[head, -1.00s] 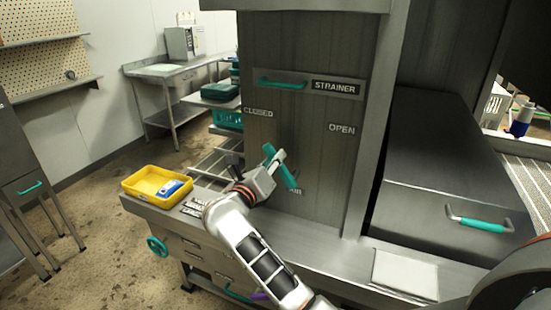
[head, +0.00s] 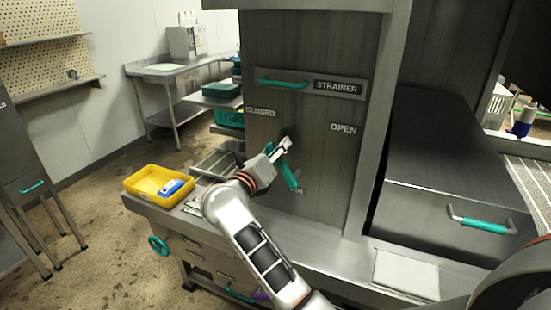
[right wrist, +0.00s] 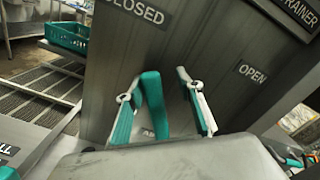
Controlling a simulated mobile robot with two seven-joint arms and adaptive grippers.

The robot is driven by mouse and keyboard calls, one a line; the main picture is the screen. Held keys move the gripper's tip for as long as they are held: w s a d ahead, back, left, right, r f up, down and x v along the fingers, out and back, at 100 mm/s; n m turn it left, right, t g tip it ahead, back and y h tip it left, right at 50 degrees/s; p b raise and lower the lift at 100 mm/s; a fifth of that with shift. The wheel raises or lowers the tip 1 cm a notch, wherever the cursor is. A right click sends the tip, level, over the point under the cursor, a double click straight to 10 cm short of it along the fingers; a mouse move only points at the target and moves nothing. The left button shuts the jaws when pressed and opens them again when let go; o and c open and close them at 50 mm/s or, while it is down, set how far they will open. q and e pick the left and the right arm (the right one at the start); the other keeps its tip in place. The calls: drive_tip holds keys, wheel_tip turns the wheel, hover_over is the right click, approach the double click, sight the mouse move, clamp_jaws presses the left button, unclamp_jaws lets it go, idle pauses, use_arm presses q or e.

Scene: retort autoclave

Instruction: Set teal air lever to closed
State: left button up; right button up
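The teal air lever (head: 291,178) is on the grey metal panel (head: 315,195), under the CLOSED label (head: 259,112) at upper left and the OPEN label (head: 343,129) at right. In the head view it slants from upper left to lower right, and my gripper hides part of it. My right gripper (head: 284,147) is at the lever. In the right wrist view the gripper (right wrist: 162,95) has its fingers apart, with the lever (right wrist: 152,103) between them, nearer the left finger. I see a gap on the right; contact on the left is unclear. My left gripper is out of view.
A teal-handled STRAINER drawer (head: 315,82) is above the lever. A yellow tray (head: 140,184) with a blue-and-white item (head: 174,188) stands on the counter at left. A metal box with a teal handle (head: 482,225) is at right. A teal crate (right wrist: 68,35) shows in the wrist view.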

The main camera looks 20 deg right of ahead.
wheel_tip(320, 180, up, 7)
drive_tip(key=shift+f, duration=0.1)
drive_tip(key=shift+c, duration=0.3)
